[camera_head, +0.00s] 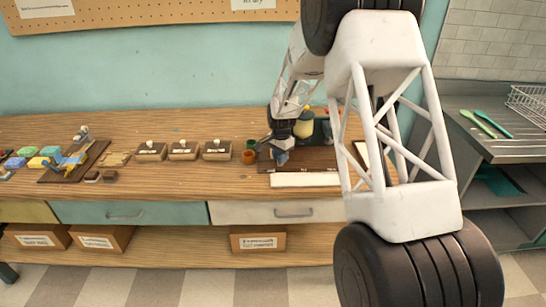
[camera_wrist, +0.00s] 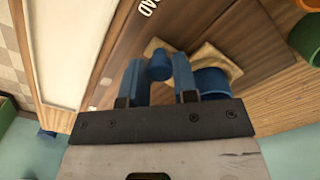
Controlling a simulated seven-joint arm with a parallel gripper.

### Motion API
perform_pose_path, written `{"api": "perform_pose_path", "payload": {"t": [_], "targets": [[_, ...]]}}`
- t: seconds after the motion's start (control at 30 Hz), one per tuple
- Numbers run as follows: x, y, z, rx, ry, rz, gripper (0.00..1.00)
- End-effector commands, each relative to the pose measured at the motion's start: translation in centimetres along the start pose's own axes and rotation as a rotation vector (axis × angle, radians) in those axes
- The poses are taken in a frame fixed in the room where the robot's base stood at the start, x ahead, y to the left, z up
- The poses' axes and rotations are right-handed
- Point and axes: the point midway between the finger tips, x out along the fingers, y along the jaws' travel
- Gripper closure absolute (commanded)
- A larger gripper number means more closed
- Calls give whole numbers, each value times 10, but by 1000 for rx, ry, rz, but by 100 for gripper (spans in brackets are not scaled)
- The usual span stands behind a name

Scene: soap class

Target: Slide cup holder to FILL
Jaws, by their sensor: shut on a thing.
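The cup holder (camera_wrist: 226,62) is a tan piece on a dark brown board (camera_wrist: 262,35) in the wrist view. A blue cup (camera_wrist: 211,80) sits at it, partly behind my right finger. My gripper (camera_wrist: 160,72) has blue fingers closed around a blue knob (camera_wrist: 159,64) at the holder's near side. I cannot read FILL.
An orange cup (camera_head: 248,157) and a green cup (camera_head: 250,145) stand just left of the board. A white strip (camera_head: 305,180) lies along its front. Several small wooden boxes (camera_head: 183,151) stand farther left. A yellow object (camera_head: 304,125) stands behind my gripper.

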Motion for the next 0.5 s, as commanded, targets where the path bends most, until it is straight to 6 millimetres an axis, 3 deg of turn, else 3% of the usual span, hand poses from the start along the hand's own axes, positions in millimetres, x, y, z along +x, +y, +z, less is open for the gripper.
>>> {"api": "perform_pose_path", "payload": {"t": [0.37, 0.4, 0.5], "targets": [[0, 5, -5, 0, 1, -1, 100], [0, 5, -5, 0, 1, -1, 67], [0, 5, -5, 0, 1, -1, 52]]}}
